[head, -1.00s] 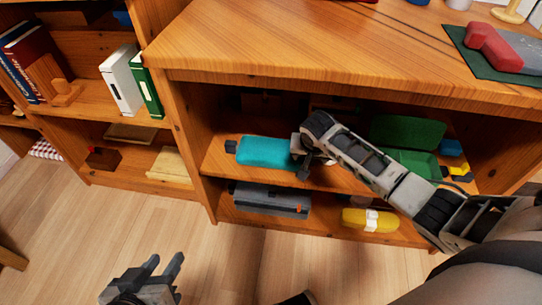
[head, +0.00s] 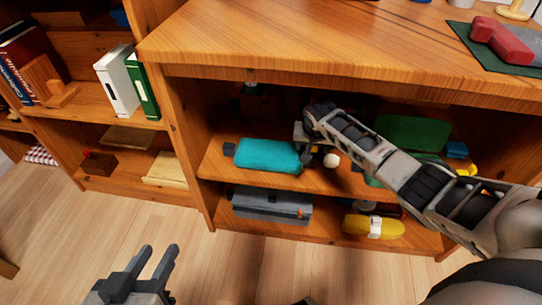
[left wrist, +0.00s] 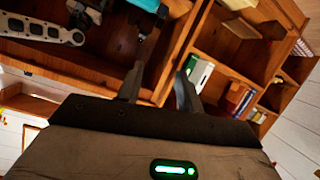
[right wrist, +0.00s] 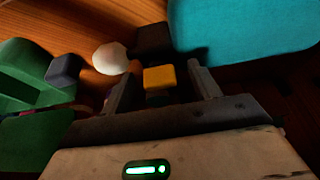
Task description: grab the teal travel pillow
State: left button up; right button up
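The teal travel pillow (head: 267,155) lies on the middle shelf of the low wooden unit, at its left. In the right wrist view its near part fills the upper right (right wrist: 240,28). My right gripper (head: 309,155) is inside that shelf bay, just right of the pillow's right end. Its fingers (right wrist: 162,88) are apart, with the pillow beyond the right finger, not between them. A small yellow block (right wrist: 159,78) shows in the finger gap; I cannot tell its distance. My left gripper (head: 153,262) is open and empty over the floor; its fingers show in the left wrist view (left wrist: 160,85).
A white ball (head: 331,160) is right of my right gripper. A green case (head: 410,132) stands further right. Below are a grey box (head: 270,204) and a yellow roll (head: 372,225). The tabletop (head: 300,40) overhangs the shelf. The floor in front is clear.

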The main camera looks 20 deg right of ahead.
jog(key=c, duration=1)
grip_shut()
jog(key=shift+r, duration=0.1)
